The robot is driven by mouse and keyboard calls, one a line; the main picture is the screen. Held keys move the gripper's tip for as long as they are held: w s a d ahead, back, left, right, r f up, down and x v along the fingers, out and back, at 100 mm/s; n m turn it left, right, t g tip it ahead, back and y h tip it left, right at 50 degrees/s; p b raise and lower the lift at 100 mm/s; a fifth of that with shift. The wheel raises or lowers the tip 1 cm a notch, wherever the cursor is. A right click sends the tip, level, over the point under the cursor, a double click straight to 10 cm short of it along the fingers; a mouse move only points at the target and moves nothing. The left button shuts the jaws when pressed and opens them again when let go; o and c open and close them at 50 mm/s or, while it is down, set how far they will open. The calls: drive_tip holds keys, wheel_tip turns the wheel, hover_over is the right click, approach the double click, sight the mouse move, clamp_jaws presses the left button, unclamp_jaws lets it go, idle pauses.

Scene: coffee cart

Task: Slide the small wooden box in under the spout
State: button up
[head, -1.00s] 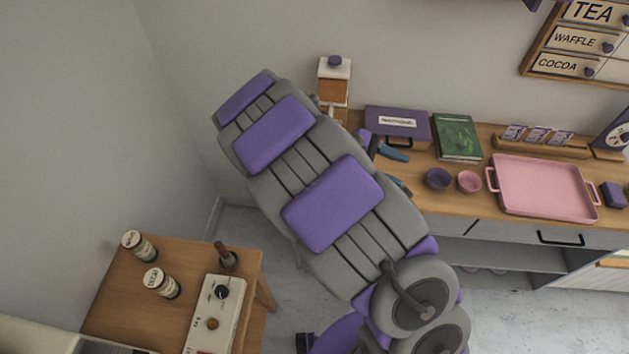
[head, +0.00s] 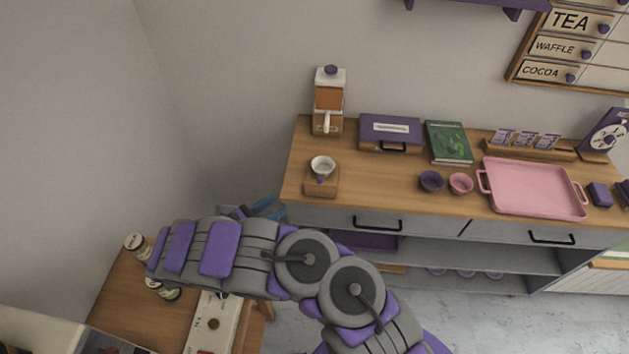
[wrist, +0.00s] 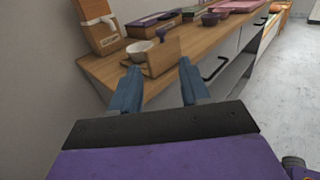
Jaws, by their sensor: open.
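The small wooden box (head: 320,193) sits near the front left corner of the wooden counter; it also shows in the wrist view (wrist: 165,57). A white cup (head: 322,163) is on or just behind it; I cannot tell which. The dispenser (head: 329,97), with an orange-brown middle, stands at the back wall behind the box, its pale spout (head: 326,122) pointing down. The box is in front of the spout, apart from it. My gripper (wrist: 160,72) is open and empty, its blue fingers pointing at the box from beyond the counter's left end. In the head view, my gripper (head: 265,208) is partly hidden.
A purple case (head: 391,130), a green book (head: 449,143), two small bowls (head: 431,181) and a pink tray (head: 535,187) stand further right. The counter between box and dispenser looks clear. A side table (head: 135,300) with jars is at lower left.

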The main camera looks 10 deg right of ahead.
sight(320, 177)
drive_tip(key=b+x, duration=0.2)
drive_tip(key=x, duration=1.5)
drive_tip(key=shift+d+b, duration=0.25)
drive_tip(key=shift+b, duration=0.15)
clamp_jaws()
